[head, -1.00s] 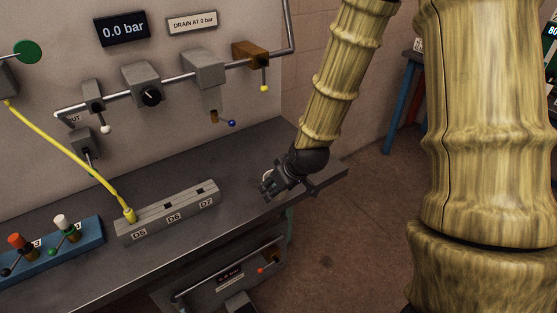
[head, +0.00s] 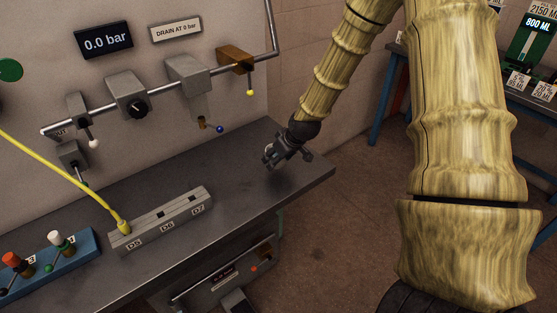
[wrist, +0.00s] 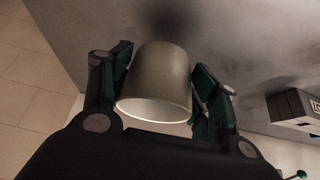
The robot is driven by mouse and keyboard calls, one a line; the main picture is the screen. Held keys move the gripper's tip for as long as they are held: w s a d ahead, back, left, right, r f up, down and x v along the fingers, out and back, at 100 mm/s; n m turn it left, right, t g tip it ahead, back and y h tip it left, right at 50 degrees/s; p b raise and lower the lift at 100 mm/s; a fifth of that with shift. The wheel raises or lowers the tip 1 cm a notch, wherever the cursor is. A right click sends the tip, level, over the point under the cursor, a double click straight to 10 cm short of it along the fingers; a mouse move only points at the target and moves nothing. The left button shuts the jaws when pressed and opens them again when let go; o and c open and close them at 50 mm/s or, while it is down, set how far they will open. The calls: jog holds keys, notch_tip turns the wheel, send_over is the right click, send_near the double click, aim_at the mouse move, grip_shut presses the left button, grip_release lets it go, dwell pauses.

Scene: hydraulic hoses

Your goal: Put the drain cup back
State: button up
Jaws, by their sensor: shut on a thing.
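The drain cup, a plain grey cylinder with a pale rim, fills the middle of the wrist view (wrist: 155,85). My gripper (wrist: 155,88) is shut on it, with dark green finger pads on both sides. In the head view my gripper (head: 278,153) is above the right end of the grey bench, over a soft shadow. Only a small pale bit of the cup shows there, and its inside is hidden.
The grey bench (head: 240,220) is clear around my gripper. A grey block marked D5, D6, D7 (head: 160,222) holds a yellow hose (head: 65,165) at D5. A blue rack (head: 70,259) stands at left. The display (head: 103,40) reads 0.0 bar. A table with an "800 ML" display (head: 537,27) stands at far right.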

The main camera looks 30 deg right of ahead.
aim_at(279, 164)
jog(key=shift+w+d+f, duration=0.1)
jog(key=shift+w+d, duration=0.25)
jog(key=shift+d, duration=0.1)
jog(key=shift+s+f+p, duration=0.15)
jog(key=shift+f+p, duration=0.2)
jog(key=shift+f, duration=0.05)
jog(key=shift+f+p, duration=0.45)
jog(key=shift+f, duration=0.85)
jog(key=shift+f, duration=0.15)
jog(key=o, duration=1.1)
